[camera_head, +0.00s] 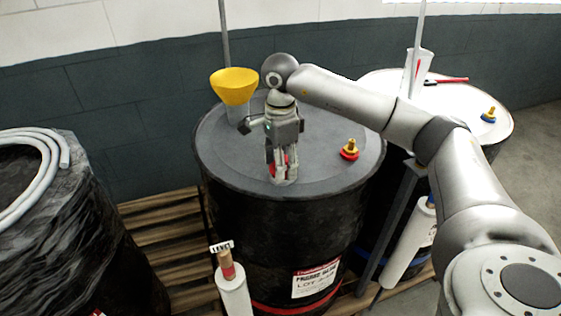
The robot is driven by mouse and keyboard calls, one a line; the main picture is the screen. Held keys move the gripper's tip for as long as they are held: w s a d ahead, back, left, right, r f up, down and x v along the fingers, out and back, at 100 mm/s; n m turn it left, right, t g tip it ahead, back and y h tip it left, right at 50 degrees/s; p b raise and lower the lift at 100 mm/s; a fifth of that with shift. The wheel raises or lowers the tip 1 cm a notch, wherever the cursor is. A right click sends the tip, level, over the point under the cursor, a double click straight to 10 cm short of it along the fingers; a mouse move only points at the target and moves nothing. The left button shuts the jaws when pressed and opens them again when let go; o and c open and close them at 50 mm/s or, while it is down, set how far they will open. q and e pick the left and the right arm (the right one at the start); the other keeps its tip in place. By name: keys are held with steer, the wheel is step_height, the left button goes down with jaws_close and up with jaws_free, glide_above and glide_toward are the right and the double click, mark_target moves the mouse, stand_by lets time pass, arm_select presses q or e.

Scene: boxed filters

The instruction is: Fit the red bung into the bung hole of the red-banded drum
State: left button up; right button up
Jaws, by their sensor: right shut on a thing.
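The red-banded drum (285,240) stands upright in the middle, black with a grey lid and a red band near its bottom. My right gripper (281,176) points down over the lid, left of its centre, shut on a small red thing, likely the red bung (272,166). The fingers hide most of it. I cannot tell whether it touches the lid, and no bung hole shows under it. A brass fitting with a red base (349,150) stands on the lid to the right of the gripper. My left gripper is not in view.
A yellow funnel (233,87) stands at the lid's back left. A drum with a white top (460,100) behind right bears a blue-based brass fitting (488,115) and a red-handled tool (447,80). A wrapped black drum (70,230) with a hose stands left.

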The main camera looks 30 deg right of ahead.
steer(key=shift+f, duration=0.25)
steer(key=o, duration=1.1)
step_height(320, 180, up, 12)
steer(key=shift+f, duration=0.1)
steer(key=shift+s, duration=0.1)
